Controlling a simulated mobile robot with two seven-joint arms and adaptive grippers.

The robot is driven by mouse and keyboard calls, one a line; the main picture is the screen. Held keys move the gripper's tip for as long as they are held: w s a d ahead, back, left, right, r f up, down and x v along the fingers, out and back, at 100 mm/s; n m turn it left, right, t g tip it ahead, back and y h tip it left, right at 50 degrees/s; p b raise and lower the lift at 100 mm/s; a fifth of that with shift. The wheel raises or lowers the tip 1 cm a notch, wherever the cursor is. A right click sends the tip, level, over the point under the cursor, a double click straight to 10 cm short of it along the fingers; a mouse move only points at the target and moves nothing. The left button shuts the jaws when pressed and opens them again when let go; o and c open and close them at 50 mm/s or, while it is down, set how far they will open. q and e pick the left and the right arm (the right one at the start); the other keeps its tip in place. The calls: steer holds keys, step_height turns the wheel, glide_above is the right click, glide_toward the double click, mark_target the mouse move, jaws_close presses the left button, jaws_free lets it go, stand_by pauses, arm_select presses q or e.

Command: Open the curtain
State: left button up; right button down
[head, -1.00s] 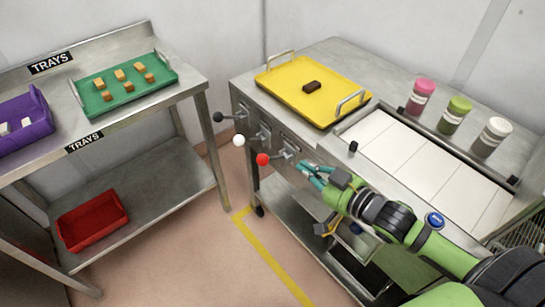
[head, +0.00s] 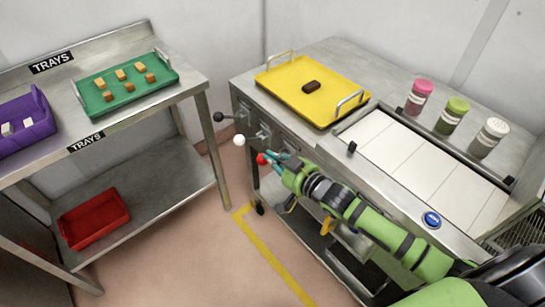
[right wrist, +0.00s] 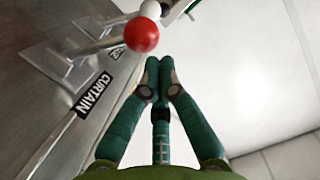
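The red-knobbed lever (head: 262,159) is on the front panel of the steel machine. In the right wrist view its red ball (right wrist: 141,35) is just past my fingertips, and a label reading CURTAIN (right wrist: 92,96) is beside its bracket. My right gripper (head: 270,160) is right by the red knob in the head view. In the right wrist view the right gripper's fingertips (right wrist: 160,66) are together with nothing between them. They look slightly apart from the ball, though contact is hard to judge. My left gripper is out of view.
A white-knobbed lever (head: 239,140) and a black-knobbed lever (head: 218,117) are beside it. A yellow tray (head: 330,112) with a brown block is on the machine top. Several jars stand at right. A blue button (head: 432,219) is on the front edge. Open floor separates the left trolley.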

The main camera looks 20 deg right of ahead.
stand_by(0.4)
steer(key=shift+s+a+f+n, duration=0.1)
steer(key=shift+a+f+n, duration=0.15)
steer(key=shift+f+n, duration=0.05)
